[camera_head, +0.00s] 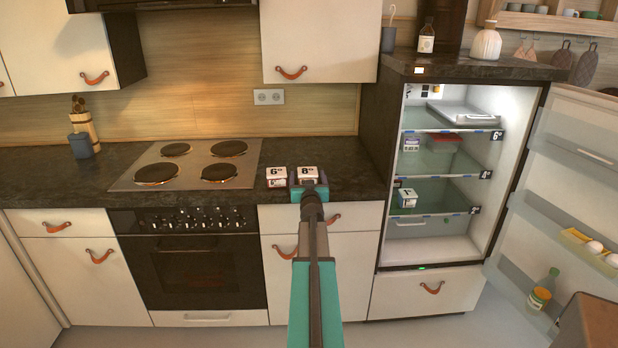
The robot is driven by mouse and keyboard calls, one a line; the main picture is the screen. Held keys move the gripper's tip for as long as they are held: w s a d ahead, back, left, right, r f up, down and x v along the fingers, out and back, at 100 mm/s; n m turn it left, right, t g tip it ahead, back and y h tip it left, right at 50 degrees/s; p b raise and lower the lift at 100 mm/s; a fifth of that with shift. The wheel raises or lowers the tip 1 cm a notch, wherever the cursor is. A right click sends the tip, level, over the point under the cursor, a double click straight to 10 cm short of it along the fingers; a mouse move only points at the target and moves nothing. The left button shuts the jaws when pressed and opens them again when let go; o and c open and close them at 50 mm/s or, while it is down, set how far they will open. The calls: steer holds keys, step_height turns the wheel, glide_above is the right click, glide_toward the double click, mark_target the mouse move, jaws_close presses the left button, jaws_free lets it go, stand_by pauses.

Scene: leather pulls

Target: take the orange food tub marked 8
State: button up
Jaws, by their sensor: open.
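The tub marked 8 (307,171) stands on the dark counter, right of the cooktop. Its white top with a dark 8 shows; its sides are mostly hidden by my gripper, so its orange colour is hard to make out. My gripper (308,182) is open right at this tub, with a finger near its left and right sides. I cannot tell whether the fingers touch it. A similar tub marked 6 (276,171) stands close to its left, with a narrow gap by my left finger.
The cooktop (186,164) lies to the left on the counter (345,176). The counter is clear to the right, up to the open fridge (440,245). The fridge door (560,180) swings out at right. A wall cupboard (320,45) hangs above.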

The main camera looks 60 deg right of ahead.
mark_target(307, 171)
steer(key=shift+x, duration=1.2)
steer(key=c, duration=1.2)
steer(key=shift+r, duration=0.2)
steer(key=shift+r+p, duration=0.45)
steer(key=shift+r, duration=0.15)
step_height(307, 171, up, 3)
steer(key=shift+f+p, duration=0.2)
steer(key=shift+p, duration=0.6)
steer(key=s+a+p, duration=0.1)
steer(key=s+a, duration=0.1)
steer(key=s, duration=0.2)
steer(key=s+a+p, duration=0.1)
steer(key=s+a, duration=0.2)
steer(key=s, duration=0.2)
steer(key=s+a+r+p, duration=0.1)
steer(key=s+a, duration=0.1)
steer(key=s, duration=0.3)
steer(key=shift+s+a+p, duration=0.15)
steer(key=shift+a+p, duration=0.05)
steer(key=shift+p, duration=0.15)
